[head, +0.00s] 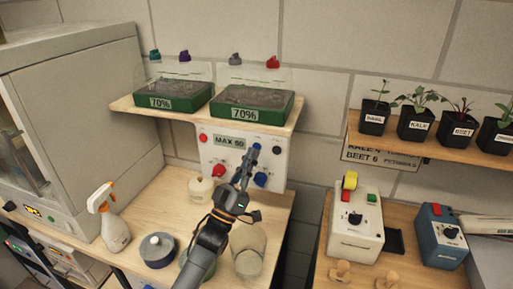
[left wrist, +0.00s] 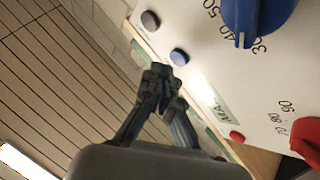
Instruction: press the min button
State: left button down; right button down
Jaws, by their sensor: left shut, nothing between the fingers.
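A white control panel (head: 205,155) under the shelf has a display reading MAX 80 (head: 229,142), a red button (head: 203,138), a blue button (head: 256,146) and a dark grey button (head: 276,150). Below are a red knob (head: 218,170) and a blue knob (head: 260,179). No button marked min is legible. My left gripper (head: 249,156) is shut and empty, in front of the panel just below the blue button. In the left wrist view its fingertips (left wrist: 161,74) are beside the blue button (left wrist: 179,56); I cannot tell whether they touch. My right gripper is out of view.
The shelf (head: 190,115) above the panel carries two green seedling trays. A spray bottle (head: 115,222), a dark lidded pot (head: 157,250) and a glass jar (head: 248,262) stand on the bench near my left arm. A white box with switches (head: 355,240) is on the right bench.

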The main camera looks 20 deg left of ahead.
pick_arm(q)
jog(key=shift+w, duration=0.1)
jog(key=shift+w+b, duration=0.3)
jog(key=shift+w, duration=0.05)
jog(key=shift+w, duration=0.35)
dwell(0.6)
jog(key=shift+s, duration=0.85)
jog(key=shift+s+p, duration=0.1)
jog(key=shift+p, duration=0.2)
